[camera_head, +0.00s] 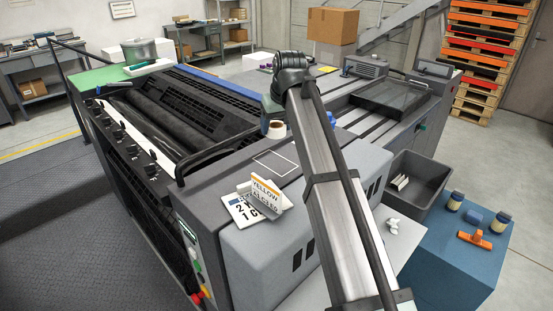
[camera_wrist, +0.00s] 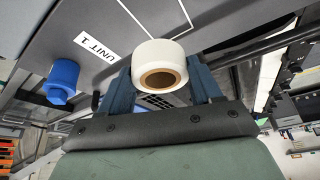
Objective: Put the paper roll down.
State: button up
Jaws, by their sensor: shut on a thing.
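The paper roll (camera_wrist: 160,60) is white with a brown core, and its open end faces the wrist camera. My gripper (camera_wrist: 160,78) is shut on it, with one blue finger at each side. In the head view the roll (camera_head: 277,129) shows beside the end of my arm, over the grey machine top. A white outlined rectangle (camera_head: 276,163) lies on the machine top, nearer the head camera than the roll, and looks empty. I cannot tell whether the roll touches the surface.
A "UNIT 1" label (camera_wrist: 97,47) and a blue cylindrical thing (camera_wrist: 62,80) show in the wrist view. A dark grey bin (camera_head: 420,183) and a blue cabinet (camera_head: 445,260) are at right.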

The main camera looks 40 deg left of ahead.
jog(key=shift+f, duration=4.8)
jog(key=shift+f, duration=0.1)
jog(key=o, duration=1.1)
jog(key=shift+c, duration=0.2)
jog(key=v, duration=1.2)
jog(key=shift+d, duration=0.15)
